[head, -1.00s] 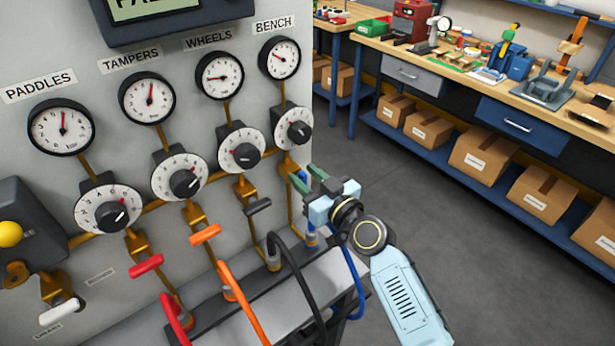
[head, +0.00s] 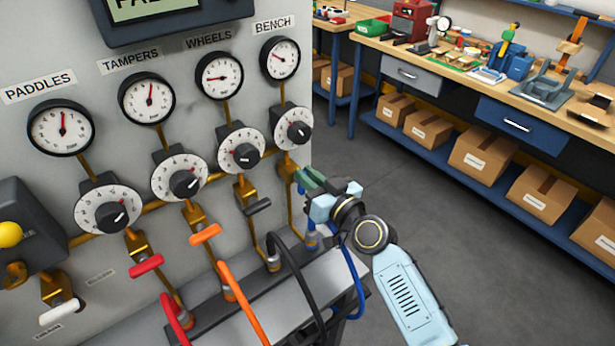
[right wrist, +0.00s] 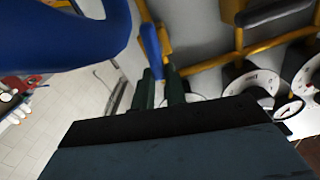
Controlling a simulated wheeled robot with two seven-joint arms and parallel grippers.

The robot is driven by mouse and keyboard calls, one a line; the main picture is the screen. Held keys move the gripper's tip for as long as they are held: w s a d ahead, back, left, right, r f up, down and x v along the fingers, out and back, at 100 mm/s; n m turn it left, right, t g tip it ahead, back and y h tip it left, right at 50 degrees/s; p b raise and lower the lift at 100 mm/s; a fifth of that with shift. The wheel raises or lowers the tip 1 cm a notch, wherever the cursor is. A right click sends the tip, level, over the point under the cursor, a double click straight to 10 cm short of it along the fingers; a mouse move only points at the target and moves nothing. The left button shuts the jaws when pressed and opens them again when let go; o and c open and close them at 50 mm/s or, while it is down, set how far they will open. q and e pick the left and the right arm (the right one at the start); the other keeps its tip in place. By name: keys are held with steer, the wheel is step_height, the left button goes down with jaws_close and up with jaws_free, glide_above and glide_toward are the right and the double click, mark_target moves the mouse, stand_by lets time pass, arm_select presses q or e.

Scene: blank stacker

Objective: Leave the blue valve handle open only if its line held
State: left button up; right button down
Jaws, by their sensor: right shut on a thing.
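The blue valve handle (right wrist: 151,42) shows in the right wrist view between the tips of my right gripper (right wrist: 160,78). In the head view my right gripper (head: 311,180) is at the rightmost line, below the BENCH dial (head: 293,129), and its fingers mostly hide the handle. The gripper is shut on the handle. The BENCH gauge (head: 280,59) stands above that dial, with its needle toward the upper left. A blue hose (head: 353,280) hangs below this line; it looms large in the right wrist view (right wrist: 60,40). My left gripper is out of view.
Neighbouring lines have a black handle (head: 257,207), an orange handle (head: 205,234) and a red handle (head: 146,266). Black, orange and red hoses rise from the ledge below. A workbench (head: 460,70) stands at the back right; the floor (head: 440,210) between is clear.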

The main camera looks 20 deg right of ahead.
steer(key=shift+w+d+f+m+b, duration=0.1)
steer(key=shift+d+f+m, duration=0.3)
steer(key=shift+m, duration=2.3)
steer(key=shift+w+d+f+m+b, duration=0.15)
steer(key=shift+d+f+m, duration=0.3)
steer(key=shift+m, duration=2.25)
steer(key=shift+w+d+f+m+b, duration=0.15)
steer(key=shift+f+m, duration=0.4)
steer(key=shift+m, duration=2.15)
steer(key=c, duration=1.4)
jaws_free()
steer(key=shift+d, duration=0.1)
steer(key=shift+c, duration=0.2)
steer(key=shift+s, duration=0.1)
steer(key=b+v, duration=0.2)
steer(key=v, duration=1.1)
